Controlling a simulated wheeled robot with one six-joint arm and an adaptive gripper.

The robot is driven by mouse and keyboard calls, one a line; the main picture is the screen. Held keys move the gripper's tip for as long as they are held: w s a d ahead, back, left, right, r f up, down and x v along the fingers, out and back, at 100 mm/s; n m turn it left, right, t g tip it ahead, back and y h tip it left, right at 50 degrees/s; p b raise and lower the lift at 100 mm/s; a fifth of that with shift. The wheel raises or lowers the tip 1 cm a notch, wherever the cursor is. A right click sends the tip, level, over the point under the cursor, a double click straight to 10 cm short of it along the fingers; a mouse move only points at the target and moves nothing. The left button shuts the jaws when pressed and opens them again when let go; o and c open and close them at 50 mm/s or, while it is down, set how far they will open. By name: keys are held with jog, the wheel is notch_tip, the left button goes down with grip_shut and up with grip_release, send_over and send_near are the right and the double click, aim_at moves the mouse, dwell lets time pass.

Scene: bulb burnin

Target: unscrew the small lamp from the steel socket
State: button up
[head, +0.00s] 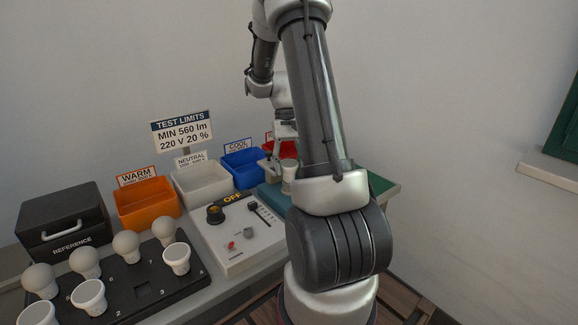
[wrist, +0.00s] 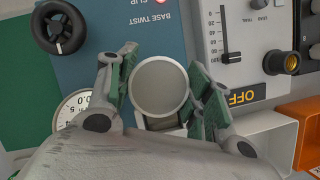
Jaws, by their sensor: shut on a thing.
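My gripper (wrist: 162,84) has its green-padded fingers on both sides of a round, pale grey face with a lighter rim, which I take to be the small lamp (wrist: 158,90). The fingers are shut on it over a teal fixture (wrist: 150,30) with the printed words "BASE TWIST". In the head view, a pale cup-shaped body (head: 289,176) shows beside my gripper (head: 279,166), partly behind my arm. The lamp's lower end and the steel socket are hidden.
A black handwheel (wrist: 61,28) and a round dial (wrist: 74,108) lie left of the gripper in the wrist view. The control panel (head: 238,240) marked OFF, white (head: 203,184), blue (head: 242,168) and orange (head: 147,204) bins, and a black rack (head: 142,289) of bulbs stand left of my arm.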

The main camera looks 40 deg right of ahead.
jog(key=o, duration=0.9)
jog(key=m+t+y, duration=0.1)
jog(key=m, duration=0.3)
jog(key=shift+d, duration=0.1)
jog(key=m+y, duration=0.1)
jog(key=m, duration=0.2)
jog(key=shift+t, duration=0.4)
jog(key=m+t, duration=0.2)
jog(key=m, duration=0.3)
jog(key=shift+w+m, duration=0.1)
jog(key=shift+m, duration=0.3)
jog(key=m+t, duration=0.1)
jog(key=m, duration=0.1)
jog(key=m+t, duration=0.1)
jog(key=m, duration=0.2)
jog(key=shift+a+m, duration=0.2)
jog(key=shift+m, duration=0.1)
jog(key=m+t, duration=0.1)
jog(key=m, duration=0.1)
jog(key=m+h, duration=0.1)
jog(key=m, duration=0.1)
jog(key=shift+w+m+t, duration=0.2)
jog(key=shift+m+t, duration=0.1)
jog(key=shift+t, duration=0.1)
